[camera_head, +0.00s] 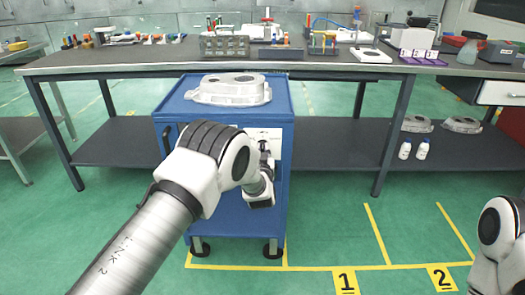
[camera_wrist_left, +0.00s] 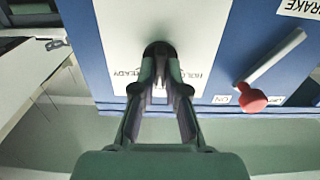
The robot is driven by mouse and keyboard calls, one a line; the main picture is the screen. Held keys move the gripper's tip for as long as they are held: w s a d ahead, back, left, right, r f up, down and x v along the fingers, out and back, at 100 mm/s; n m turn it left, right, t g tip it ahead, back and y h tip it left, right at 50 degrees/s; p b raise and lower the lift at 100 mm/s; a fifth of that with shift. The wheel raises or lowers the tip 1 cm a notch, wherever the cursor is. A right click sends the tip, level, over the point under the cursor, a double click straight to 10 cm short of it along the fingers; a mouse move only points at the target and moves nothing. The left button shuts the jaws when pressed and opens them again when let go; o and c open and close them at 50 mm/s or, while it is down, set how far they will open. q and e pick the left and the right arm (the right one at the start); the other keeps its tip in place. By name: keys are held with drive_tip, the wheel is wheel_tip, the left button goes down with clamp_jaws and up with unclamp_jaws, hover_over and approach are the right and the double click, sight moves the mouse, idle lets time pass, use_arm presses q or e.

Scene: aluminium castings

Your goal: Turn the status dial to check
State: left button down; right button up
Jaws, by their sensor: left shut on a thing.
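The status dial (camera_wrist_left: 159,46) is a dark round knob on a white panel (camera_wrist_left: 112,28) on the blue cart. In the left wrist view the panel's printed words HOLD and READY show upside down on either side of the fingers; the check mark is not readable. My left gripper (camera_wrist_left: 161,62) is shut on the dial, its fingertips hiding much of it and its pointer. In the head view my left gripper (camera_head: 264,148) is small against the cart's front, and the dial is hidden there. My right arm shows at the right edge; its gripper is out of view.
A lever with a red knob (camera_wrist_left: 252,100) sits beside the panel, near a BRAKE label (camera_wrist_left: 300,9). The blue cart (camera_head: 262,222) carries a grey casting (camera_head: 230,90). A long workbench (camera_head: 130,62) stands behind it.

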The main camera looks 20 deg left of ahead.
use_arm(q)
drive_tip(key=c, duration=1.2)
unclamp_jaws()
drive_tip(key=v, duration=1.2)
